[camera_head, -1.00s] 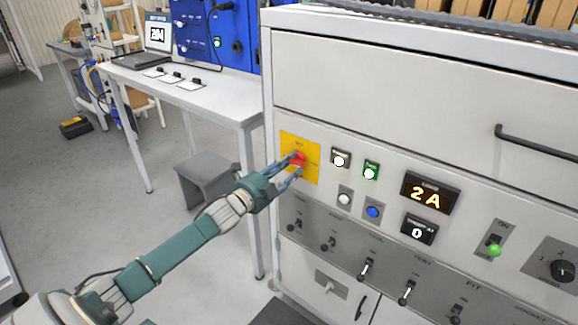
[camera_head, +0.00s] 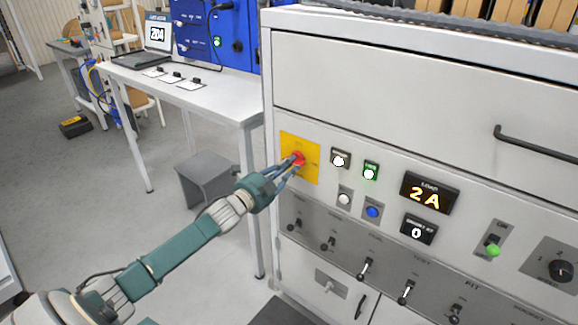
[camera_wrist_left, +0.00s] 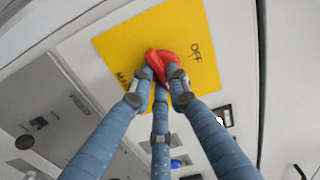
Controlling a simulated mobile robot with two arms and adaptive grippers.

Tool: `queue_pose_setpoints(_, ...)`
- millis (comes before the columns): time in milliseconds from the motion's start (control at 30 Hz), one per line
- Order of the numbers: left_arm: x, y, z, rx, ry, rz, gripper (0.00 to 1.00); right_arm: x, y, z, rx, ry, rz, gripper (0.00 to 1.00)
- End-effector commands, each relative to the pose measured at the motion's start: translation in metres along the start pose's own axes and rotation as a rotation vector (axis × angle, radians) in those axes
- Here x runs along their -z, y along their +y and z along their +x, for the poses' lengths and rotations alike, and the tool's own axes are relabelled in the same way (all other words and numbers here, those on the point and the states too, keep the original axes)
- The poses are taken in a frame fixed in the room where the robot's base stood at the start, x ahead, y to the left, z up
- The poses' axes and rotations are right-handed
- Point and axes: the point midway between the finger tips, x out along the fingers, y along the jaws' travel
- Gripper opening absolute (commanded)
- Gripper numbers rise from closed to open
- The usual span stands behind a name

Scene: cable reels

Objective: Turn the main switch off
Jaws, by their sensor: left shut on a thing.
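The main switch is a red rotary knob (camera_head: 298,158) on a yellow plate (camera_head: 312,166) at the left of the cabinet front. In the left wrist view the red knob (camera_wrist_left: 163,62) sits on the yellow plate (camera_wrist_left: 135,45), which reads "OFF" at the upper right and partly hidden letters at the lower left. My left gripper (camera_head: 290,165) has its blue fingers closed around the knob, and the fingers (camera_wrist_left: 160,80) cover part of it. My right gripper is not in view.
A lit green button (camera_head: 370,171), a display reading 2A (camera_head: 430,194) and several toggle switches sit on the panel.

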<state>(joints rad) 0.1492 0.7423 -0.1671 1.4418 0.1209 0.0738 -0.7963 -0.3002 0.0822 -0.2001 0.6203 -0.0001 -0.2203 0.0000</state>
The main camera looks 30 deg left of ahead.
Motion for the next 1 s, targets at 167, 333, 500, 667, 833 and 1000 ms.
queue_pose_setpoints(167, 0.001, -0.001, 0.000, -0.002, 0.000, -0.148, 0.00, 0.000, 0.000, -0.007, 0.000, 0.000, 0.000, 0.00)
queue_pose_setpoints(333, 0.002, 0.000, 0.000, -0.003, -0.001, -0.309, 0.00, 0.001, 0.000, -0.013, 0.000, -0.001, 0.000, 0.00)
queue_pose_setpoints(500, 0.003, -0.001, 0.000, -0.002, 0.000, -0.472, 0.00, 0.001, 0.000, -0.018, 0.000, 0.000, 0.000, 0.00)
queue_pose_setpoints(667, 0.003, -0.001, 0.000, -0.003, -0.002, -0.623, 0.00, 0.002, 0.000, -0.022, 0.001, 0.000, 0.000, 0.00)
queue_pose_setpoints(833, 0.004, -0.001, 0.000, -0.003, -0.002, -0.785, 0.00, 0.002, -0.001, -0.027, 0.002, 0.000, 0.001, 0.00)
queue_pose_setpoints(1000, 0.004, -0.002, 0.000, -0.003, -0.001, -0.946, 0.00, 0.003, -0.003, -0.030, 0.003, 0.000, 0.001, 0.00)
